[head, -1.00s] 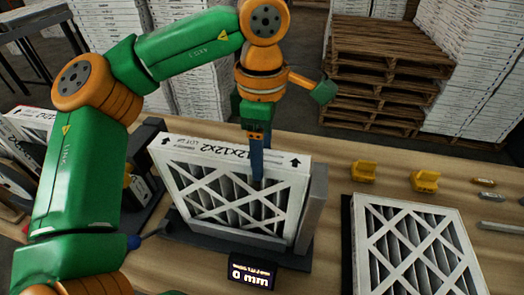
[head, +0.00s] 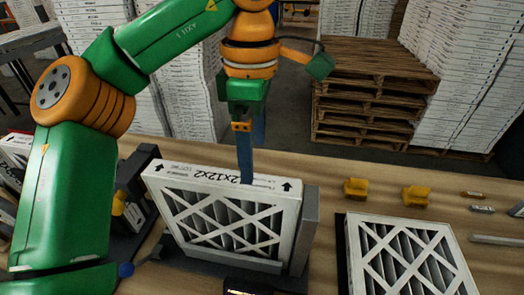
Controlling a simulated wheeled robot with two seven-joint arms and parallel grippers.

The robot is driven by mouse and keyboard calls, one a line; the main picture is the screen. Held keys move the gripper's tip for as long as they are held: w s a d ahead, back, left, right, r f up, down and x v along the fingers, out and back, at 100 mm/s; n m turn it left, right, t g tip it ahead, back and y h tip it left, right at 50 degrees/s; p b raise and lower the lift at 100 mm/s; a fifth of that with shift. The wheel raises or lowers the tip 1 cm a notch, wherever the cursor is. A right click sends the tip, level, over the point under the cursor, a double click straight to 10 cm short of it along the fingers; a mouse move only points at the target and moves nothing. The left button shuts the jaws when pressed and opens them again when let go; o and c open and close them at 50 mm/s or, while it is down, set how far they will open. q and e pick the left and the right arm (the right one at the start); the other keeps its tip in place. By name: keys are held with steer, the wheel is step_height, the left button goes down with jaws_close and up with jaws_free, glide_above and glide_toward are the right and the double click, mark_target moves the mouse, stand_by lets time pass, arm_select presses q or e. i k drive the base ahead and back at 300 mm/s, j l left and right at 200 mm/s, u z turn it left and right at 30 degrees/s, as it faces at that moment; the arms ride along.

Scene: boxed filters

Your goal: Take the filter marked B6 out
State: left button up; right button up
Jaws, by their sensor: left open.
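A white framed pleated filter (head: 225,222) stands upright in a dark holder (head: 302,232) at the middle of the table. Its top edge carries black arrows and a size print ending in "2x12x2". I cannot read a B6 mark on it. A second white filter (head: 405,258) lies at the lower right. My left gripper (head: 246,178) points down over the top edge of the upright filter. Its blue fingers are open and overlap the printed edge in the picture. I cannot tell whether they touch it. My right gripper is not in view.
Two yellow blocks (head: 355,187) and small metal pieces (head: 482,209) lie at the back right of the wooden table (head: 330,172). Another dark stand (head: 133,195) is left of the upright filter. Wooden pallets (head: 372,95) and box stacks stand behind.

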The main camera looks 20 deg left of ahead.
mark_target(207, 206)
steer(key=k, duration=1.5)
